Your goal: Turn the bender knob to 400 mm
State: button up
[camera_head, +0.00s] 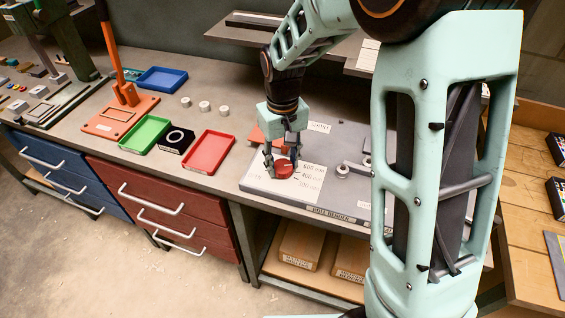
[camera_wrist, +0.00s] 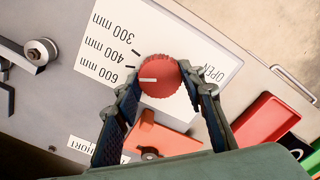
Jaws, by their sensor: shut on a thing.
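The red bender knob (camera_wrist: 160,76) sits on a white scale plate (camera_wrist: 88,52) in the wrist view, marked 300 mm, 400 mm, 600 mm and OPEN. A white pointer line on the knob points left, close to the 600 mm mark and off the 400 mm mark. The knob (camera_head: 284,171) also shows in the head view, on the grey bender base (camera_head: 335,197). My gripper (camera_wrist: 163,82) has one finger on each side of the knob and is shut on it. In the head view my gripper (camera_head: 283,166) reaches down to the knob from above.
A roller post (camera_wrist: 40,52) stands on the bender base. An orange-red part (camera_wrist: 153,133) lies close to my fingers. Red (camera_head: 208,152) and green (camera_head: 150,134) trays sit left on the bench, with a black box (camera_head: 177,139) between them. A shelf (camera_head: 240,36) is behind my arm.

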aim_at(283, 165)
jog(key=shift+m, duration=0.6)
jog(key=o, duration=1.2)
jog(key=shift+c, duration=0.2)
jog(key=shift+r, duration=0.1)
notch_tip(283, 165, up, 12)
jog(key=shift+w, duration=0.1)
